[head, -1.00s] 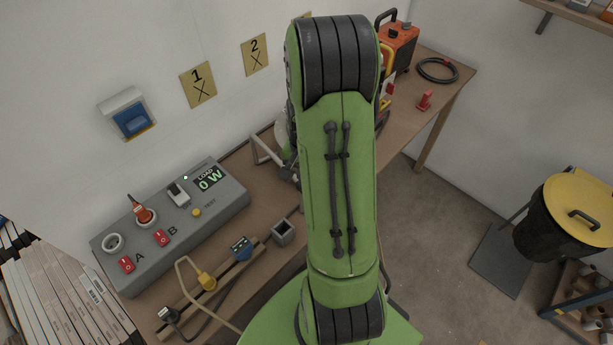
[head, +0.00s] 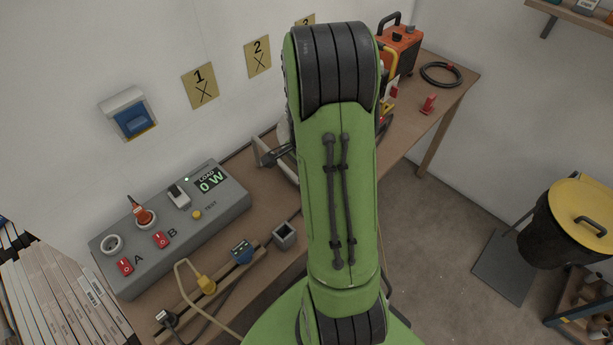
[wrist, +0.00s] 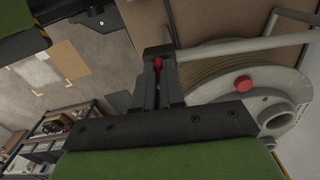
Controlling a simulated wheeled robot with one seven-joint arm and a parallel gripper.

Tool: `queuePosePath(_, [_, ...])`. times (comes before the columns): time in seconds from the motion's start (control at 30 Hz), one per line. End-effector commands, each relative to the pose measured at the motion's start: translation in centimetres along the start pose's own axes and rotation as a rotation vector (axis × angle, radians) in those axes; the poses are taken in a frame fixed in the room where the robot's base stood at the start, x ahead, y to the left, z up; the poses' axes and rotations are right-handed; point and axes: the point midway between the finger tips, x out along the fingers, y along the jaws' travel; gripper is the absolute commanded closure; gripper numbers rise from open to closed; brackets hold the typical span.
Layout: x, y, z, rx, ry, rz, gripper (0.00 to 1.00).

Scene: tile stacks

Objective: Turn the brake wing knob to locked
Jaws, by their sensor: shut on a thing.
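In the wrist view, my gripper (wrist: 158,78) is shut on a small red piece (wrist: 157,63), which looks like the brake wing knob. Only a sliver of it shows between the dark fingers, so its angle and locked position cannot be read. A pale cable reel (wrist: 285,92) with wound cable and a round red cap (wrist: 244,84) lies just right of the fingers. In the head view my green arm hides the gripper, the knob and most of the reel. Part of a grey frame (head: 268,157) shows left of the arm.
The wooden bench (head: 440,98) runs along the wall. A grey load panel (head: 170,228) stands at left, with an orange case (head: 400,48), a black cable coil (head: 440,74) and a small red object (head: 429,104) at the far end.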

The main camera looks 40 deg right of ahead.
Motion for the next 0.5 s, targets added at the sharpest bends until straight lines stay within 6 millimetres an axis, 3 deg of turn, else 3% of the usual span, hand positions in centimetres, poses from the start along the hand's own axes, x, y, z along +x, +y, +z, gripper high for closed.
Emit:
queuePosePath(0.4, [-0.1, -0.07, -0.09, 0.007, 0.003, -0.003, 1.0])
queuePosePath(0.43, [-0.1, -0.07, -0.09, 0.007, 0.003, -0.003, 0.88])
queuePosePath(0.5, [-0.09, -0.06, -0.08, 0.007, 0.003, -0.002, 0.77])
